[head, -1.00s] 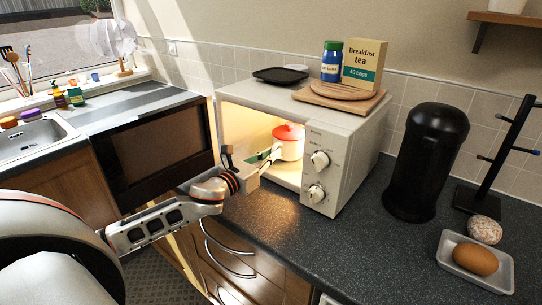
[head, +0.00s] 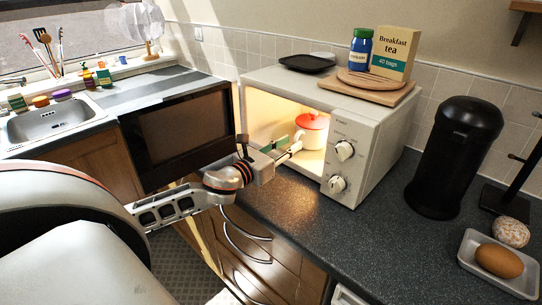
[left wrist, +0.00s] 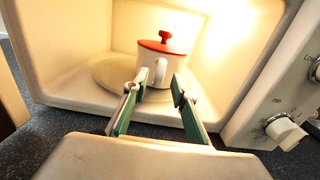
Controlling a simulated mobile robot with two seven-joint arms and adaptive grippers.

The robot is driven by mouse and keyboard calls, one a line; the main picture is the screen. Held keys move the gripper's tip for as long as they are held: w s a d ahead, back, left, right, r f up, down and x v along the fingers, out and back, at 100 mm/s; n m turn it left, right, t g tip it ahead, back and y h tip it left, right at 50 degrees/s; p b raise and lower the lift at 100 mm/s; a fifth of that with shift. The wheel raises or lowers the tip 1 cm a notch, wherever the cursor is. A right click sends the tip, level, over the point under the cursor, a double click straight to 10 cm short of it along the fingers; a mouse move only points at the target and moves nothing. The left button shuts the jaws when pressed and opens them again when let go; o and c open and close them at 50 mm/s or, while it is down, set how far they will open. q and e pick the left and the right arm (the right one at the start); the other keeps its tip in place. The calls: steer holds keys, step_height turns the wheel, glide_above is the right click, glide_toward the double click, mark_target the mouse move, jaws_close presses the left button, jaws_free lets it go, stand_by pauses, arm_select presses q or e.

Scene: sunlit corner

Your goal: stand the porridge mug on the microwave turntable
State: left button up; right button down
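The porridge mug (head: 312,131) is white with a red lid and stands upright inside the lit microwave (head: 368,135). In the left wrist view the mug (left wrist: 152,66) stands on the right part of the pale round turntable (left wrist: 110,74), its handle towards me. My left gripper (head: 292,147) is at the microwave's open front, just short of the mug. In the left wrist view its green-padded fingers (left wrist: 155,95) are apart, with nothing held between them. The fingers hide a little of the turntable's near edge. My right gripper is not in view.
The open microwave door (head: 182,133) stands out to the left, beside my left arm. A board with a tea box (head: 391,53) and a jar, plus a dark tray (head: 307,63), lie on top. A black bin (head: 453,155) and an egg dish (head: 507,281) are to the right.

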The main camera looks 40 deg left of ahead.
arm_select(q)
steer(key=s, duration=0.7)
steer(key=shift+s+a+f, duration=0.1)
steer(key=shift+a, duration=0.15)
steer(key=shift+s+a+b, duration=0.1)
steer(key=shift+s+b, duration=0.2)
steer(key=shift+s, duration=0.8)
steer(key=shift+s, duration=0.1)
